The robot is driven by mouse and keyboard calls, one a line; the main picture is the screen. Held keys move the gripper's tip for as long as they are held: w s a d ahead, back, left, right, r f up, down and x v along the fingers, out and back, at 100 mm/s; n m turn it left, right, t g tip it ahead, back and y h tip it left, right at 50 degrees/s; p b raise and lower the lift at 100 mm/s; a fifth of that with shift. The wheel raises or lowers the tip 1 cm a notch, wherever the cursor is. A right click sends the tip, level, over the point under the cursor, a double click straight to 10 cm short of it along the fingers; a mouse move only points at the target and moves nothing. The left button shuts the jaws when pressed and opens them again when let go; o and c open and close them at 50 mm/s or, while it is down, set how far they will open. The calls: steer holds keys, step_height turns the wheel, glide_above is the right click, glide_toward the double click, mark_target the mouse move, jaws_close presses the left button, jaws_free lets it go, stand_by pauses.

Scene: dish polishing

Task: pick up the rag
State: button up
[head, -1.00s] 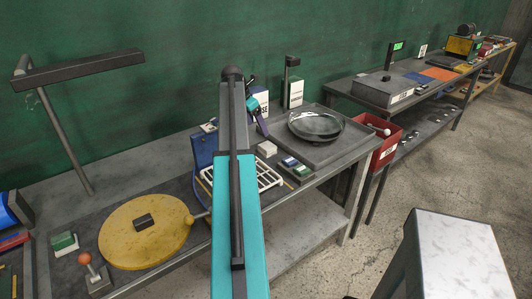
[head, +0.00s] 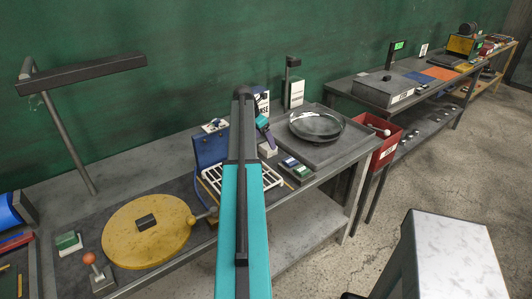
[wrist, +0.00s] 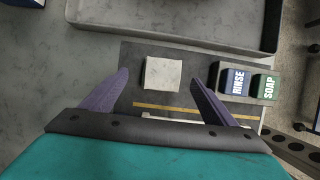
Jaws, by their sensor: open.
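The rag (wrist: 162,74) is a pale, whitish folded square on a dark mat, seen in the wrist view. In the head view the rag (head: 267,152) shows just below my gripper (head: 270,141) and is partly hidden by it. In the wrist view my gripper (wrist: 159,76) is open, with one purple finger on each side of the rag and a gap to both. The height of the fingers above the rag is hard to tell.
A blue RINSE block (wrist: 234,83) and a green SOAP block (wrist: 264,87) sit close to the right finger. A grey tray (head: 330,150) with a round glass dish (head: 316,127) lies beyond. A white rack (head: 213,180) is nearby.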

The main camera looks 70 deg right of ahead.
mark_target(267, 146)
steer(key=shift+f, duration=0.15)
steer(key=shift+p+x, duration=1)
steer(key=shift+x, duration=1.45)
steer(key=c, duration=1.3)
